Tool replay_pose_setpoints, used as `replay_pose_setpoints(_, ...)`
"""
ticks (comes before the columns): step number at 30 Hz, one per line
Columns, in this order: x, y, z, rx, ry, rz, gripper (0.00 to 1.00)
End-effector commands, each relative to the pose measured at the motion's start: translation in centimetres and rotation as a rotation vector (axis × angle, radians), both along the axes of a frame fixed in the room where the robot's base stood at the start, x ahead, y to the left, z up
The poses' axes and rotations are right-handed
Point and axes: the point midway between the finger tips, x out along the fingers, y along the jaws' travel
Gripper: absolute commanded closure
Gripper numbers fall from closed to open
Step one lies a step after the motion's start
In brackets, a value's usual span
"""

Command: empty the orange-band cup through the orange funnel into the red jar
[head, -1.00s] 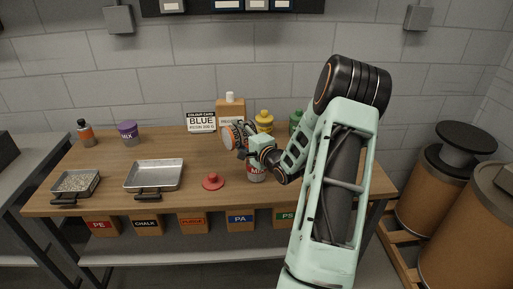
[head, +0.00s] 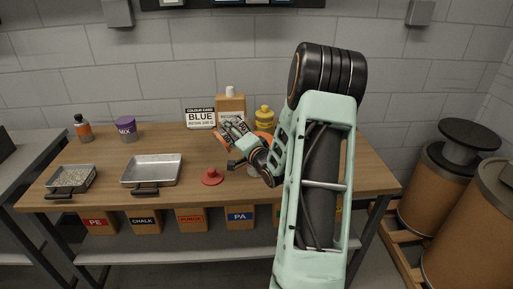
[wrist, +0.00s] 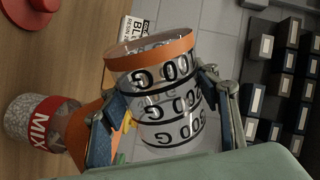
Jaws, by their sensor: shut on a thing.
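My gripper (wrist: 163,97) is shut on the clear orange-band cup (wrist: 160,105), fingers on both sides. The cup has black gram markings, and its orange band is at the mouth. In the head view the cup (head: 236,127) is tilted above the table, its band end towards the lower left. I see no pellets through its wall. The red jar (wrist: 38,122), labelled MIX, is beside the gripper in the wrist view. The orange funnel (wrist: 80,130) is at the jar's mouth, partly hidden by a finger. In the head view my wrist hides most of the jar.
A red lid (head: 212,176) lies in front of the jar. A metal tray (head: 152,168) and a smaller tray of pellets (head: 72,177) are to the left. A BLUE sign (head: 200,117), a tan container (head: 231,103) and a yellow bottle (head: 264,117) stand behind.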

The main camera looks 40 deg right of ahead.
Motion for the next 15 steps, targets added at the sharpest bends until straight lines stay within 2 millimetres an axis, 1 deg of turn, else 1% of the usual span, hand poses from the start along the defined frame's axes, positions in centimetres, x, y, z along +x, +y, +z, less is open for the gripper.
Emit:
replay_pose_setpoints(5,0.00,0.06,0.13,-0.032,0.002,0.000,0.73)
replay_pose_setpoints(15,0.02,0.17,0.21,-0.227,0.012,0.000,0.73)
